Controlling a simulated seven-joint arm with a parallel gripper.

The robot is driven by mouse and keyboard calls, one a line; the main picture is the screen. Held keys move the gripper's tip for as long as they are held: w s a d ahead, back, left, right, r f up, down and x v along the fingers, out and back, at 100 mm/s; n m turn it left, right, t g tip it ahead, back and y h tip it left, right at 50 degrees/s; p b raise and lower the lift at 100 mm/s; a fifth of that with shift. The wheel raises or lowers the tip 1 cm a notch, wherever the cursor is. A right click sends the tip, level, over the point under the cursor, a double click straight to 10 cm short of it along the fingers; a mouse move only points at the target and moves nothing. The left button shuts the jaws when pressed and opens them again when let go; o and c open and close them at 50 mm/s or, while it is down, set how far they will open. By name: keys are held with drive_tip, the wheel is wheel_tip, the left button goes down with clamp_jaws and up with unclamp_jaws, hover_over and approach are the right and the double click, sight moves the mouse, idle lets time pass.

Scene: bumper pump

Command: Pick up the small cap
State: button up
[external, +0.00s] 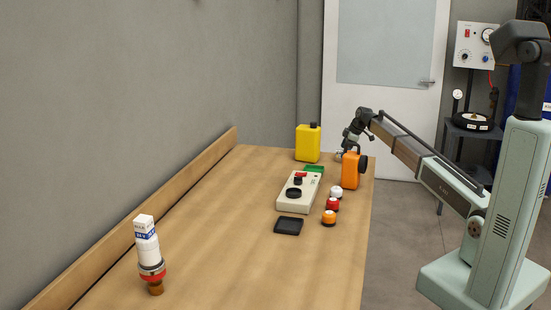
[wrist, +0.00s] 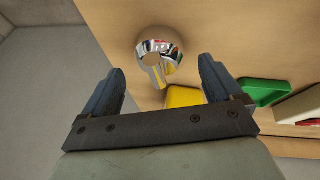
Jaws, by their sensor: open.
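My gripper (wrist: 160,65) is open, with its two dark fingers apart in the wrist view. A shiny chrome rounded piece (wrist: 158,42) lies ahead of the fingertips, roughly centred between them, and nothing is visibly held. I cannot tell whether this piece is the small cap. In the external view my gripper (external: 346,150) is low at the far right end of the bench, beside the orange container (external: 350,171). Small round pieces stand nearer: a white-topped one (external: 336,192), a red one (external: 332,204) and an orange one (external: 328,218).
A yellow jug (external: 307,144) stands at the back. A cream box with black knobs (external: 291,205) lies mid-bench, with a green tray (external: 314,169) behind it and a black tray (external: 288,226) in front. The bench between is clear.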

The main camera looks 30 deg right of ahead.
drive_tip(key=shift+x, duration=1.45)
drive_tip(key=shift+a, duration=0.1)
drive_tip(key=shift+c, duration=0.4)
drive_tip(key=c, duration=1.2)
drive_tip(key=shift+r, duration=0.15)
